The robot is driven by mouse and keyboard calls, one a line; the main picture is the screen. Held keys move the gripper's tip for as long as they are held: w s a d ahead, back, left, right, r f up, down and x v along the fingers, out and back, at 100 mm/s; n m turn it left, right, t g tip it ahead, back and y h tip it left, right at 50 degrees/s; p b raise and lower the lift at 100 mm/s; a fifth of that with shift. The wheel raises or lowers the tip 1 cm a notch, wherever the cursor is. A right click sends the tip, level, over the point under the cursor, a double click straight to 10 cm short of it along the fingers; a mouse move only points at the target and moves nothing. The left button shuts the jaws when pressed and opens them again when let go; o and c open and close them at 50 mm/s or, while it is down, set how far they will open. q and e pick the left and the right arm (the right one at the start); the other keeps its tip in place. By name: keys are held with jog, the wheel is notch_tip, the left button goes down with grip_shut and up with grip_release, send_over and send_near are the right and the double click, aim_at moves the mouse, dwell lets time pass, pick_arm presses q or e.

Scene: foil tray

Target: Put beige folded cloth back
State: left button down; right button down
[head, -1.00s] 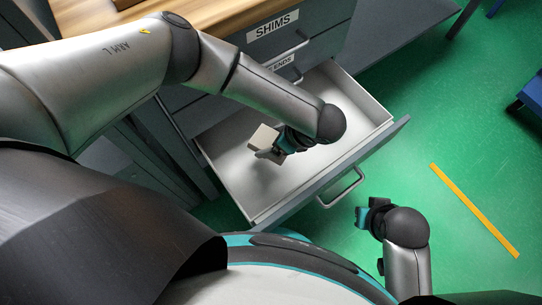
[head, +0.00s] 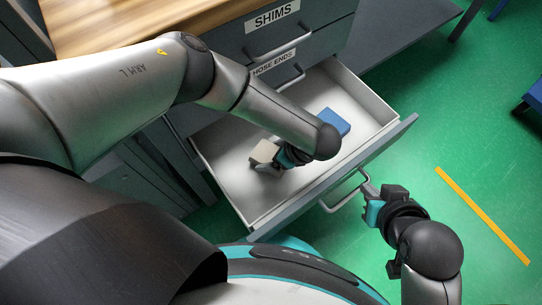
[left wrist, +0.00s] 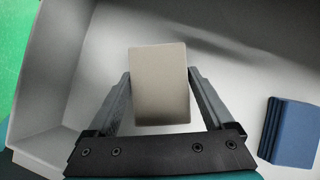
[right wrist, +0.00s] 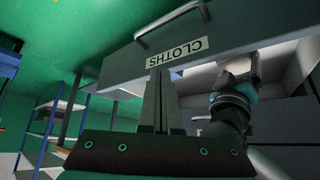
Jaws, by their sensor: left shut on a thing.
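The beige folded cloth (head: 264,153) is a small block held between the fingers of my left gripper (head: 277,158), inside the open drawer. In the left wrist view the cloth (left wrist: 160,85) sits between both fingers, over the pale drawer floor; whether it touches the floor I cannot tell. The open drawer (head: 376,110) has a grey front with a CLOTHS label (right wrist: 178,55). A blue folded cloth (head: 332,122) lies in it, right of the beige one; it also shows in the left wrist view (left wrist: 290,133). My right gripper (head: 368,186) is outside the drawer front, its fingers together and empty.
The drawer's bar handle (head: 345,194) is close beside my right gripper. Closed drawers labelled SHIMS (head: 272,17) and HOSE ENDS (head: 273,63) are above, under a wooden top (head: 150,18). Green floor (head: 460,130) with a yellow strip (head: 482,215) is free at the right.

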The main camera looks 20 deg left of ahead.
pick_arm(q)
jog(key=shift+f, duration=0.55)
pick_arm(e)
jog(key=shift+w+a+f+t+y, duration=0.1)
jog(key=shift+w+a+t+y, duration=0.3)
jog(key=shift+w+a+t, duration=0.3)
jog(key=shift+s, duration=0.1)
